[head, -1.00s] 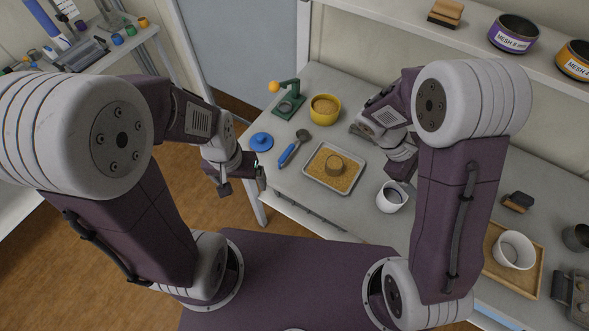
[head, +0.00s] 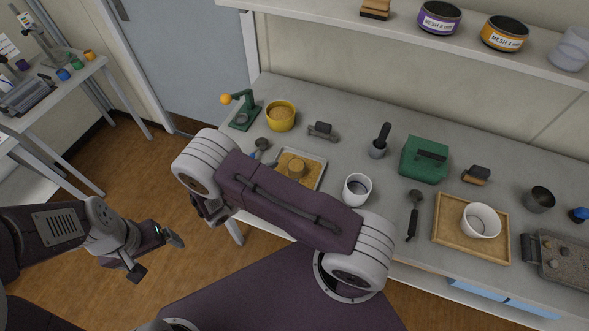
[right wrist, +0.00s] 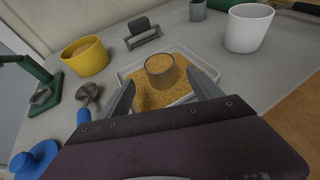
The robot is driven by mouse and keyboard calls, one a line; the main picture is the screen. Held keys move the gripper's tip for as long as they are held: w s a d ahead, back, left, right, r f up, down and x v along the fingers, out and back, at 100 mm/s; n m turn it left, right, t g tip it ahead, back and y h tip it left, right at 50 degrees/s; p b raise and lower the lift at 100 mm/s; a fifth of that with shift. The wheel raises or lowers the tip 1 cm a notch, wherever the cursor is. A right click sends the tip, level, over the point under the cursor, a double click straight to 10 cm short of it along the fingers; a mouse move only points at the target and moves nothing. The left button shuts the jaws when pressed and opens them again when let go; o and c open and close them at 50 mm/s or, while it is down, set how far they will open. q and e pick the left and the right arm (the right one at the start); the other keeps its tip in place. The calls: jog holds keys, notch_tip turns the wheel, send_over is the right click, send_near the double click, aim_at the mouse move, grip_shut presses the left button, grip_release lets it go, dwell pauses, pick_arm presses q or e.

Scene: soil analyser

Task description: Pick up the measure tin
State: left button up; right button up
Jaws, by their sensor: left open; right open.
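A small round tin full of tan grains, which I take as the measure tin (head: 296,169), stands in a shallow tray of the same grains (head: 315,182). In the right wrist view the tin (right wrist: 161,71) has a thin grey rim and sits beyond my right gripper (right wrist: 162,96). That gripper is open and empty, its fingers pointing at the tray's near side, the tin ahead between their lines. In the head view my right arm hides its gripper and part of the tray. My left gripper (head: 155,256) is open and empty over the floor at left.
A yellow bowl (head: 281,115), a green stand (head: 243,111) and a grey-handled tool (head: 323,131) stand behind the tray. A white cup (head: 357,189) is right of it. A blue-handled scoop (right wrist: 86,100) and blue lid (right wrist: 35,160) lie left. A dark metal cup (head: 538,199) stands far right.

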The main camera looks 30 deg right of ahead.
aim_at(291, 171)
jog(key=shift+w+d+f, duration=0.15)
jog(key=shift+d, duration=0.55)
jog(key=shift+w+d+f, duration=0.15)
jog(key=shift+d+f, duration=0.15)
jog(key=shift+d, duration=0.1)
jog(key=shift+w+d+f+p, duration=0.1)
jog(key=shift+d+p, duration=0.25)
jog(key=p+x, duration=0.1)
jog(key=x, duration=0.3)
jog(key=shift+f, duration=0.15)
jog(key=shift+d+f, duration=0.15)
jog(key=shift+f, duration=0.05)
jog(key=shift+r, duration=0.1)
jog(key=c, duration=1)
grip_shut()
